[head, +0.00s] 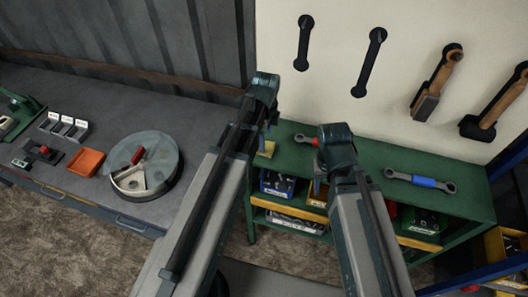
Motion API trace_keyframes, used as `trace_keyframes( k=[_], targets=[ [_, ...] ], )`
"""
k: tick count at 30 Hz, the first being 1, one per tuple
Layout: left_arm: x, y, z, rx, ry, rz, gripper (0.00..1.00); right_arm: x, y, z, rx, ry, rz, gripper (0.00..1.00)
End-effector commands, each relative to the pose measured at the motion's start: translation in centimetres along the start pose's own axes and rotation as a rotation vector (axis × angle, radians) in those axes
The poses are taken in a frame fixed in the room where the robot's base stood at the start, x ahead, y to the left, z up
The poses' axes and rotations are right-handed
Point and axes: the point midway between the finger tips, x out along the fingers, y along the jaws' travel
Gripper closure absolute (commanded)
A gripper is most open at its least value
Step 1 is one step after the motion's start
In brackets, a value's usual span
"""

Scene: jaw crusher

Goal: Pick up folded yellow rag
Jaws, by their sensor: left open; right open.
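A small yellow folded rag (266,149) lies on the left end of the green bench top, close to the wall. It is partly hidden by my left arm. My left gripper (268,128) hangs from the end of my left arm just above the rag. It appears empty and apart from the rag, though its fingers are small and dark. My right gripper (318,185) is at the front edge of the green bench, partly hidden by my own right wrist. It is open, and I see nothing held in it.
On the green bench (450,200), a wrench with a blue grip (420,180) lies right and a red-handled tool (306,139) near my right wrist. Bins fill the shelves below. Tools hang on the wall. A grey workbench (95,205) at left holds a round metal drum (165,165) and orange tray (86,162).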

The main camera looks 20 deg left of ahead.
Motion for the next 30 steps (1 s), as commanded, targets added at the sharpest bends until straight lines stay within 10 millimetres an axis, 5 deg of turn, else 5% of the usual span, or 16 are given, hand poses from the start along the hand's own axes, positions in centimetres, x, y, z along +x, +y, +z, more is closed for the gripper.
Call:
trace_keyframes(
  k=[7, 18, 27, 30],
  targets=[
    [0.8, 0.0, 0.1, -0.001, 0.0, 0.0, 0.03, 0.8, -0.1, 0.0, -0.002, 0.0, 0.0, 0.5],
    [5.0, -0.1, 0.7, 0.0, 0.0, 0.0, 0.03, 5.0, -0.5, -0.3, -0.006, 0.0, 0.001, 0.5],
    [5.1, -0.1, 0.7, 0.0, 0.0, 0.0, 0.03, 5.0, -0.5, -0.3, -0.005, 0.0, 0.001, 0.5],
    [5.1, -0.1, 0.7, 0.0, 0.0, 0.0, 0.19, 5.0, -0.5, -0.3, -0.005, 0.0, 0.001, 0.5]
  ],
)
